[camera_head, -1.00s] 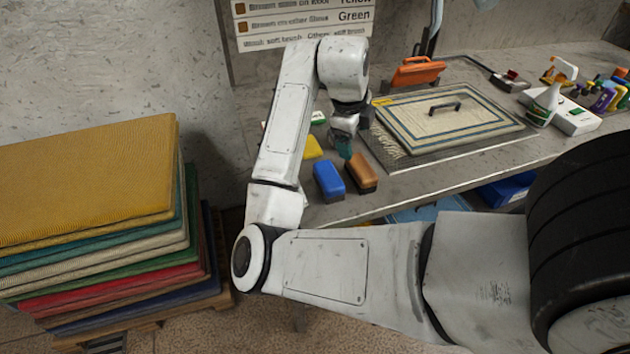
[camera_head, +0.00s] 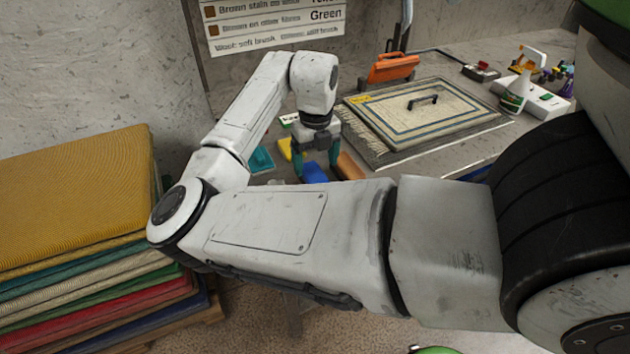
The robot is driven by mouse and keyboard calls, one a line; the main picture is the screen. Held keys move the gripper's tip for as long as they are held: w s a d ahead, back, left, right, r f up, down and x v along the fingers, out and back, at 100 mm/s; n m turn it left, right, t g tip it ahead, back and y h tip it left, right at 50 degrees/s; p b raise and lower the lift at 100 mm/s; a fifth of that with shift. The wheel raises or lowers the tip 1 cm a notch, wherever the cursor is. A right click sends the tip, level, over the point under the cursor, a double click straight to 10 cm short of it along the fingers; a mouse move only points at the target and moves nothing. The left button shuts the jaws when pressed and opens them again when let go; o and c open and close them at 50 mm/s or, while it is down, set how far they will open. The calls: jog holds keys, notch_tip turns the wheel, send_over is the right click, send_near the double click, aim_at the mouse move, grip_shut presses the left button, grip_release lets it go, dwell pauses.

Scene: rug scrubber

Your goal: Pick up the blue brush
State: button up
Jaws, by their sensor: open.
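The blue brush (camera_head: 313,174) lies on the bench top, and its near part is hidden behind my arm. My gripper (camera_head: 316,163) points down over it with two teal fingers spread apart. One finger shows on each side of the blue brush in the picture; I cannot tell how far down they reach. The gripper is open and holds nothing. A brown brush (camera_head: 350,167) lies just right of the right finger, partly hidden by my arm.
A yellow brush (camera_head: 285,148) and a teal object (camera_head: 261,160) lie left of the gripper. A rug (camera_head: 455,112) with a black handle lies to the right. An orange tool (camera_head: 392,68) and a spray bottle (camera_head: 517,92) stand behind. Stacked rugs (camera_head: 75,195) fill the left.

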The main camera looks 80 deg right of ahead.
aim_at(315, 175)
notch_tip(315, 175, down, 5)
jog(key=shift+a+r+p, duration=0.1)
jog(key=shift+a+p, duration=0.05)
jog(key=shift+p, duration=0.2)
jog(key=shift+c, duration=0.2)
jog(key=c, duration=1.1)
